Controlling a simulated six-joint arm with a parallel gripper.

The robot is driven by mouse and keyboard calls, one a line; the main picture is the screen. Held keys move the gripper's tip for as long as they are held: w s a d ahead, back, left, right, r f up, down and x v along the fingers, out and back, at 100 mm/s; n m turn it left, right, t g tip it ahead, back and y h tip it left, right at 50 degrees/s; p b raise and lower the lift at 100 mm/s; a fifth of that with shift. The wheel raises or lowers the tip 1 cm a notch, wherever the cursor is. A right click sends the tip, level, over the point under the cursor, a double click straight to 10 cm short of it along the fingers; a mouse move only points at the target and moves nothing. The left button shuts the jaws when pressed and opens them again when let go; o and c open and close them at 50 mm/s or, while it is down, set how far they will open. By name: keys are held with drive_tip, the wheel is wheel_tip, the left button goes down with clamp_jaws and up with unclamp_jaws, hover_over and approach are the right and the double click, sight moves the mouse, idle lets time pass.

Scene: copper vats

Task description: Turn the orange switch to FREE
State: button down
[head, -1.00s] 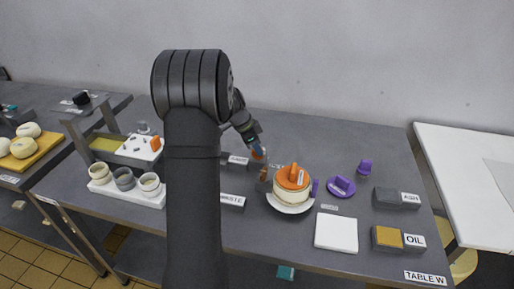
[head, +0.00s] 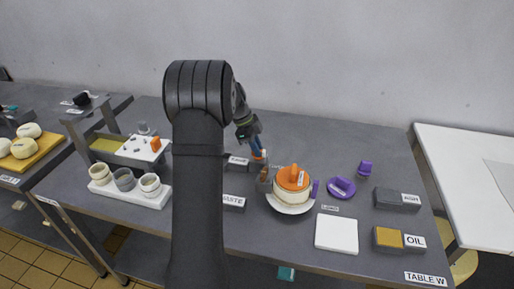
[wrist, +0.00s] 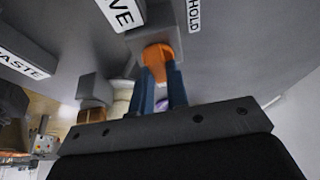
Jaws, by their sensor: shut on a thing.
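The orange switch (wrist: 157,55) is in the upper middle of the wrist view, on a grey housing. My gripper (wrist: 160,75) has its two blue fingers shut on the switch. A label ending in "VE" (wrist: 122,12) is left of it and a "HOLD" label (wrist: 194,14) is right of it. No FREE label can be read. Which way the switch points cannot be told.
A pot with an orange lid (head: 292,179) stands on a white plate just right of my gripper. A grey block with a WASTE label (head: 233,201) is in front. Purple pieces (head: 341,188), a white square (head: 336,233) and an OIL box (head: 388,239) are further right.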

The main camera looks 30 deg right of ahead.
idle(0.3)
drive_tip(key=c, duration=1.4)
unclamp_jaws()
drive_tip(key=v, duration=1.7)
drive_tip(key=shift+a+r, duration=0.15)
drive_tip(key=shift+a, duration=0.05)
drive_tip(key=shift+w, duration=0.1)
drive_tip(key=x, duration=1.7)
drive_tip(key=shift+d, duration=0.2)
